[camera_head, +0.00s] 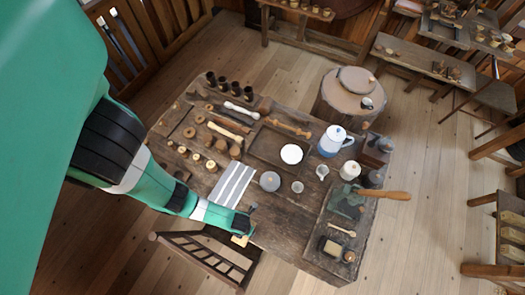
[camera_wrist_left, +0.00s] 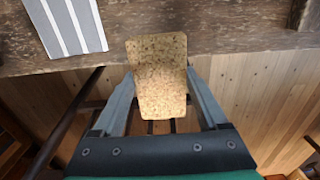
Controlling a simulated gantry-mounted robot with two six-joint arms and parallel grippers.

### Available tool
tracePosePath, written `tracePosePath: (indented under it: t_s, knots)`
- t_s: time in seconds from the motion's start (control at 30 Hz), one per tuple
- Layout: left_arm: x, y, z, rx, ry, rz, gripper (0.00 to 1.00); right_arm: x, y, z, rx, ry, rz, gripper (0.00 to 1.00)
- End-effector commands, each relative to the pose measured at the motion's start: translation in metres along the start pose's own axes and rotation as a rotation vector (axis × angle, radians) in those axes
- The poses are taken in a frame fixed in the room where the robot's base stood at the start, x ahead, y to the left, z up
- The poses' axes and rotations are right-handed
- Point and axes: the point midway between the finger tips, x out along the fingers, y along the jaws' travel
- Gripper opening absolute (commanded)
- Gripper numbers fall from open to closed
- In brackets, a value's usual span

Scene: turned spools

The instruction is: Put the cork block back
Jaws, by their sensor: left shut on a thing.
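The tan, speckled cork block (camera_wrist_left: 158,80) fills the middle of the left wrist view. My left gripper (camera_wrist_left: 160,92) is shut on it, with one finger on each side. In the head view a small yellowish part of the block (camera_head: 239,240) shows below my left gripper (camera_head: 247,226), at the front edge of the table. In the wrist view the block's far end overlaps the table edge and its near end is over the floor side. My right gripper is not in view.
A grey-and-white striped cloth (camera_head: 233,186) lies on the wooden table (camera_head: 275,228) just beyond the gripper. A dark tray (camera_head: 318,262) with small items is at the table's right front. A wooden chair (camera_head: 205,257) stands below the arm. Pots, cups and spools crowd the tabletop.

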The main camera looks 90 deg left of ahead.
Motion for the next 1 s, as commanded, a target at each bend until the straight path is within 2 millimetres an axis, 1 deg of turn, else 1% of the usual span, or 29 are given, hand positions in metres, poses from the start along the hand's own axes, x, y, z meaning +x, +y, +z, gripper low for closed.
tracePosePath:
  t_s: [0.03, 0.17, 0.3, 0.4, 0.5, 0.6, 0.77, 0.87, 1.0]
  knots:
    - [0.008, -0.002, 0.009, -0.013, 0.0, -0.001, 0.16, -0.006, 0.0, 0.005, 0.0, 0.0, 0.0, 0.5]
    - [0.023, -0.006, 0.041, -0.016, -0.001, -0.002, 0.16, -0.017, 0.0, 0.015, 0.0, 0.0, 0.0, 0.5]
    - [0.043, -0.011, 0.081, -0.015, -0.001, -0.002, 0.16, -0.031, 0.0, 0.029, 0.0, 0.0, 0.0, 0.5]
    - [0.071, -0.013, 0.099, -0.01, -0.001, -0.001, 0.16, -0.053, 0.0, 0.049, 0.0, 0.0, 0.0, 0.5]
    - [0.085, -0.015, 0.113, -0.005, 0.0, -0.001, 0.16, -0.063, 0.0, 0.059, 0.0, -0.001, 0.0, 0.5]
    - [0.088, -0.016, 0.119, -0.002, -0.001, -0.001, 0.16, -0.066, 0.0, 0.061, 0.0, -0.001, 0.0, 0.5]
    - [0.088, -0.017, 0.121, -0.001, 0.0, 0.0, 0.16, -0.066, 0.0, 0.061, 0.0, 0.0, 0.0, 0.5]
    - [0.101, -0.017, 0.129, -0.004, -0.001, -0.001, 0.16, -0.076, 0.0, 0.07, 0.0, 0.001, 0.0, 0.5]
    - [0.126, -0.017, 0.129, -0.001, 0.0, 0.0, 0.16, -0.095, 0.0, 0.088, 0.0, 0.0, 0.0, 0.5]
